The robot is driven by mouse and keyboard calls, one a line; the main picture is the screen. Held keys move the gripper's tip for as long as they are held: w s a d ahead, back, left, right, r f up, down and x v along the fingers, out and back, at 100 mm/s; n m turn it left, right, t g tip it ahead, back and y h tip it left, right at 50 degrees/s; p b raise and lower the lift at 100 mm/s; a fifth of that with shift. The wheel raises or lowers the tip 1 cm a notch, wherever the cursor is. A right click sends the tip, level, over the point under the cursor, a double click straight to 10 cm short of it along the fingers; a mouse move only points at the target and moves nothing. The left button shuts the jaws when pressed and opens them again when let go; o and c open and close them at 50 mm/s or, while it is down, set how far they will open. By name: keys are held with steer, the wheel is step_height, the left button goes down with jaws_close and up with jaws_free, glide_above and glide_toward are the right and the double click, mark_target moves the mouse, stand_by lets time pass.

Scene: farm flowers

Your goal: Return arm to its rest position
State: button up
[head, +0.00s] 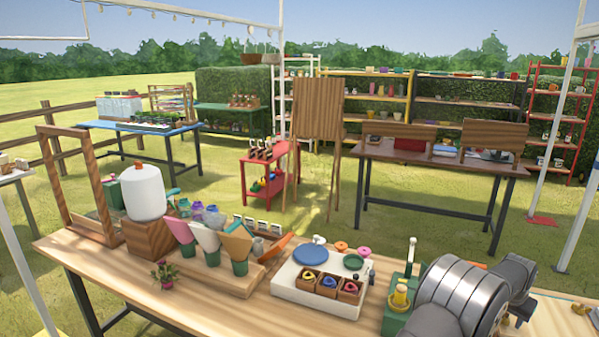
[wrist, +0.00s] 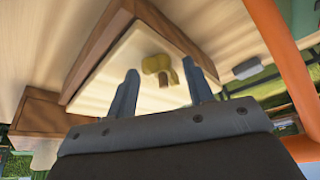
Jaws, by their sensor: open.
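My gripper (wrist: 160,67) shows in the wrist view with its two dark fingers spread apart. A small yellow-brown object (wrist: 158,66) appears between and beyond the fingertips, against a pale panel (wrist: 120,72) edged in brown wood. I cannot tell whether the fingers touch it; nothing appears clamped. In the head view my grey arm (head: 465,295) is folded low over the right end of the wooden workbench (head: 300,315). The gripper's fingers cannot be made out there.
A green stand with a yellow piece (head: 399,297) is close left of my arm. A white board (head: 290,285) with small wooden boxes, paper cones (head: 205,237) in green holders, a white jug (head: 143,192) and a wooden frame (head: 72,185) stand further left. An orange bar (wrist: 280,60) crosses the wrist view.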

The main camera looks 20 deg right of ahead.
steer(key=shift+r, duration=0.1)
steer(key=v, duration=1.8)
steer(key=x, duration=1.8)
steer(key=shift+f, duration=0.4)
steer(key=shift+s+r+n, duration=0.1)
steer(key=shift+r+n, duration=0.15)
steer(key=shift+n, duration=0.05)
steer(key=shift+s+d+n+t, duration=0.1)
steer(key=shift+n+t, duration=0.6)
steer(key=shift+n, duration=0.7)
steer(key=n, duration=0.2)
steer(key=n+t+y, duration=0.1)
steer(key=n, duration=0.1)
steer(key=n+y, duration=0.1)
steer(key=n, duration=0.2)
steer(key=shift+s+d+t, duration=0.15)
steer(key=shift+d+t, duration=0.1)
steer(key=shift+t, duration=0.15)
steer(key=shift+v, duration=2.2)
